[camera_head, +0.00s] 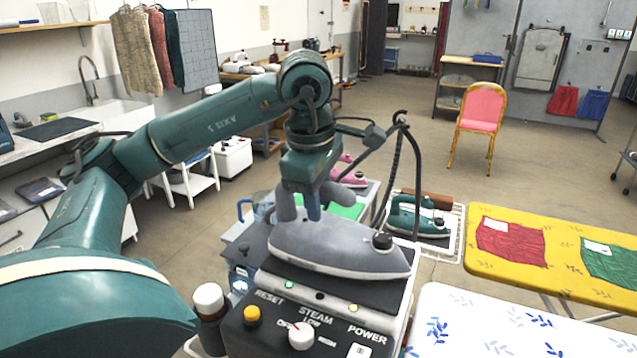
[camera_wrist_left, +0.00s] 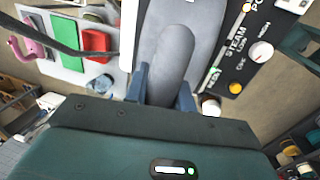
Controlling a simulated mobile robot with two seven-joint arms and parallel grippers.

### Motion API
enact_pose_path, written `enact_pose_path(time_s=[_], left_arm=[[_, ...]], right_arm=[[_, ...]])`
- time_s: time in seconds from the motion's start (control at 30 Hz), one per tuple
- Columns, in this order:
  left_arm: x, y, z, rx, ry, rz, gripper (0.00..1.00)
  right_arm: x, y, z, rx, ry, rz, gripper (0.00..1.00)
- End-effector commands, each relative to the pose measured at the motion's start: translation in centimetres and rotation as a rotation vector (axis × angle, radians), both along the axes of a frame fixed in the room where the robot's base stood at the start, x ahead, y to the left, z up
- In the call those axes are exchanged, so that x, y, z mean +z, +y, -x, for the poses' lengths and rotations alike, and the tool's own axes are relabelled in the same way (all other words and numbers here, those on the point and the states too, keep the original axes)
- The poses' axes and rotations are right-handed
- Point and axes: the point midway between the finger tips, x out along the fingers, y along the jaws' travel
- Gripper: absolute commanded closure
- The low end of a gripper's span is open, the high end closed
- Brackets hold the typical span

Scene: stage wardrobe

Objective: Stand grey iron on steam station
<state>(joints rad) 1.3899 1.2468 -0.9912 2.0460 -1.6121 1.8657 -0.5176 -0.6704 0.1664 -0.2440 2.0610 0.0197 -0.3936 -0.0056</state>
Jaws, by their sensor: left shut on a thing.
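The grey iron (camera_head: 335,248) lies over the top of the steam station (camera_head: 262,333), its tip to the right. I cannot tell whether its sole touches the station's dark top plate. My left gripper (camera_head: 312,205) comes down from above and is shut on the iron's handle. In the left wrist view the grey handle (camera_wrist_left: 174,62) runs between the two blue fingers of the gripper (camera_wrist_left: 163,92). The station's panel shows there too (camera_wrist_left: 245,50), at the upper right. A black hose rises from the station's right side on a stand. My right gripper is not in view.
A teal iron (camera_head: 416,217) stands on a white rack right of the station. A pink iron (camera_head: 350,178) is behind it. A yellow ironing board (camera_head: 512,279) and a white patterned board (camera_head: 465,310) are at the right. A white-capped bottle (camera_head: 208,300) stands left of the panel.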

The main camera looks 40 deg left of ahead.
Motion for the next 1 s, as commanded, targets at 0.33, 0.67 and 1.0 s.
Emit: enact_pose_path(time_s=[0.33, 0.67, 1.0], left_arm=[[-0.1, 0.0, -0.1, 0.000, -0.007, 0.001, 1.00], [-0.3, 0.0, 0.0, 0.000, -0.001, 0.001, 0.53], [0.7, -0.1, 0.0, -0.001, -0.005, 0.002, 0.53]], right_arm=[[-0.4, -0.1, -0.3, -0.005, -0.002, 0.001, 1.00], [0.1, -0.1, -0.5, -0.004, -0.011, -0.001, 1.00], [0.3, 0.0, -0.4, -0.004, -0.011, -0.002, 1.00]])
